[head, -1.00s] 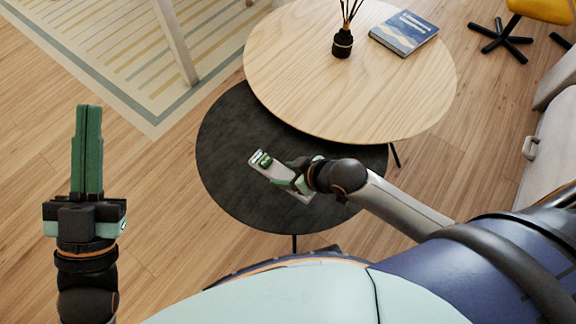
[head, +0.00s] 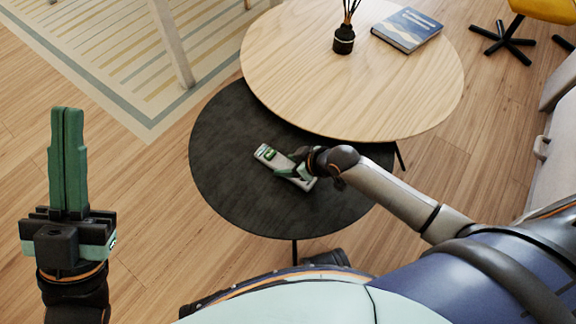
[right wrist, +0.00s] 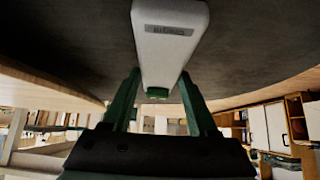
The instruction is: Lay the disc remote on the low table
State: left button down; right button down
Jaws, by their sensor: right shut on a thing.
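The disc remote (head: 263,152) is a slim pale grey bar with green parts near one end. My right gripper (head: 291,170) is shut on it over the dark round low table (head: 235,205). The remote lies about flat, at or just above the tabletop; I cannot tell whether it touches. In the right wrist view the remote (right wrist: 168,52) sits between the green fingers (right wrist: 158,88), with the dark tabletop (right wrist: 75,40) close to it. My left gripper (head: 68,112) is shut and empty, pointing up over the wood floor at the left.
A higher round light-wood table (head: 330,95) overlaps the dark one at the back. It bears a black reed diffuser (head: 344,40) and a blue book (head: 407,30). A striped rug (head: 110,60) lies at the upper left. The dark top around the remote is clear.

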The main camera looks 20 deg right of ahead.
jog(key=shift+c, duration=0.9)
grip_release()
jog(key=shift+r, duration=0.1)
